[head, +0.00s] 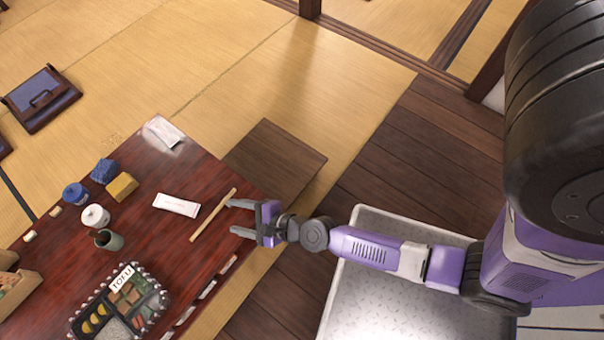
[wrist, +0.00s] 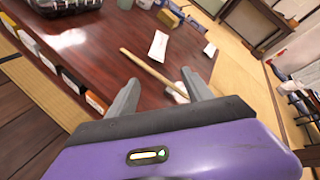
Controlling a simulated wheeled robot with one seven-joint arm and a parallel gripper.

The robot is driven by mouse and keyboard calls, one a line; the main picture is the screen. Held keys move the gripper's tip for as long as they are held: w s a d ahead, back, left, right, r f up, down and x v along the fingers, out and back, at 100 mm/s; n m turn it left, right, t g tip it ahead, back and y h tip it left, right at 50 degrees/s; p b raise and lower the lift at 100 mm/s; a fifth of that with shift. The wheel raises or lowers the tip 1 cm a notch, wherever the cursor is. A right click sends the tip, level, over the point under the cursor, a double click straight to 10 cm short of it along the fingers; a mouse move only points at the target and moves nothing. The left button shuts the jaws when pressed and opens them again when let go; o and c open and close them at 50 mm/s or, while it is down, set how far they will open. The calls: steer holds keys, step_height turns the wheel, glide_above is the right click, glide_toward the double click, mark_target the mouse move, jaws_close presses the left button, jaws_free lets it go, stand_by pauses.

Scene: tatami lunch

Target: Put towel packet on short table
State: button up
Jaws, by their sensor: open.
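Two white packets lie on the dark red table (head: 150,265): one (head: 176,205) near the middle, one (head: 164,131) at the far corner. I cannot tell which is the towel packet. In the wrist view the nearer packet (wrist: 158,46) lies beyond the fingers, and the farther one (wrist: 210,50) is to its right. My gripper (head: 236,218) is open, with its fingers over the table's right edge, apart from both packets. Its fingers also show in the wrist view (wrist: 160,92), with no packet held between them. A pale patch near the right finger is unclear.
A wooden stick (head: 213,215) lies between my gripper and the nearer packet. A tofu tray (head: 120,303), a green cup (head: 108,240), a white jar (head: 95,216), a blue pot (head: 76,193) and a yellow block (head: 122,187) stand left. A low brown wooden surface (head: 275,160) lies beyond the table.

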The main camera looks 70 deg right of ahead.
steer(key=s+r+n+h, duration=0.1)
steer(key=s+r+n, duration=1)
steer(key=s+n, duration=0.3)
steer(key=s+r+n, duration=0.3)
steer(key=r+n, duration=0.3)
steer(key=r, duration=0.2)
steer(key=s+a+r+n+t, duration=0.1)
steer(key=s+r+n, duration=0.3)
steer(key=r+n, duration=0.3)
steer(key=shift+s+a+r+n+t+y, duration=0.2)
steer(key=shift+r+n+t+y, duration=0.15)
steer(key=shift+r, duration=0.25)
step_height(320, 180, up, 21)
steer(key=p, duration=2.1)
